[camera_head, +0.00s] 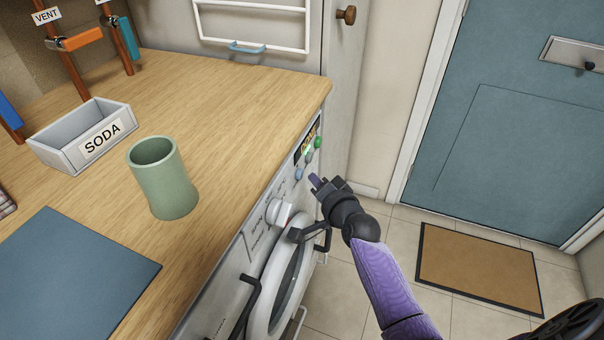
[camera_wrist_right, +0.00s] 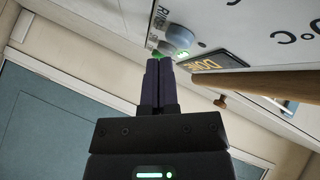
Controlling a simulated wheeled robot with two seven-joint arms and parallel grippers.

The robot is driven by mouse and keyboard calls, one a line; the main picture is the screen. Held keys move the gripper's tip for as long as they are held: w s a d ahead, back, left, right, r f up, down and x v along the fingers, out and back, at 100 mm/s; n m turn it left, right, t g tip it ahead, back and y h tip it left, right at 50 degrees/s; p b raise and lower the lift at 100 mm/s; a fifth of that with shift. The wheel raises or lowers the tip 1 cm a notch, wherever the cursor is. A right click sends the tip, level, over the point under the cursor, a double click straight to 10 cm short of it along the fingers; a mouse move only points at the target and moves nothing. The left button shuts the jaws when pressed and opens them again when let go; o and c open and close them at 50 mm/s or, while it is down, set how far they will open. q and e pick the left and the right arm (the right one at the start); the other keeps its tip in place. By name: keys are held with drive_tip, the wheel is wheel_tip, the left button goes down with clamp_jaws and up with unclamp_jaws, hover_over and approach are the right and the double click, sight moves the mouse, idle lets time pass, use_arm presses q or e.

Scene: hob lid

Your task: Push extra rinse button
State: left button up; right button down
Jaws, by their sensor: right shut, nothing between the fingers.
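The washing machine's control panel (camera_head: 285,195) is under the right end of the wooden counter. It carries a white dial (camera_head: 280,212), a blue button (camera_head: 299,174), a grey-green button (camera_head: 308,154) and a green button (camera_head: 318,142). My right gripper (camera_head: 315,181) is shut and empty, its tips just right of the blue button. In the right wrist view a grey-blue button (camera_wrist_right: 177,38) with a lit green mark is just beyond my shut fingers (camera_wrist_right: 160,62). Its label is only partly readable. The fingertips partly hide a green button. I cannot tell whether they touch anything.
The open round machine door (camera_head: 279,283) is below my right gripper. A green cup (camera_head: 164,185), a SODA tray (camera_head: 55,142) and a dark blue mat (camera_head: 65,275) are on the counter. A display (camera_wrist_right: 215,64) reads DONE. A doormat (camera_head: 480,270) lies on the tiled floor.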

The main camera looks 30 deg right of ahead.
use_arm(q)
drive_tip(key=shift+s+r, duration=0.15)
use_arm(e)
drive_tip(key=shift+w+a, duration=0.25)
drive_tip(key=shift+w, duration=0.1)
use_arm(q)
drive_tip(key=shift+w, duration=0.5)
use_arm(e)
drive_tip(key=shift+w+a, duration=0.15)
use_arm(q)
drive_tip(key=shift+s, duration=0.5)
use_arm(e)
drive_tip(key=shift+w+a, duration=0.15)
use_arm(q)
drive_tip(key=shift+r+p, duration=0.3)
drive_tip(key=shift+p, duration=0.15)
use_arm(e)
drive_tip(key=s+d, duration=0.4)
drive_tip(key=s, duration=0.1)
drive_tip(key=shift+d, duration=0.2)
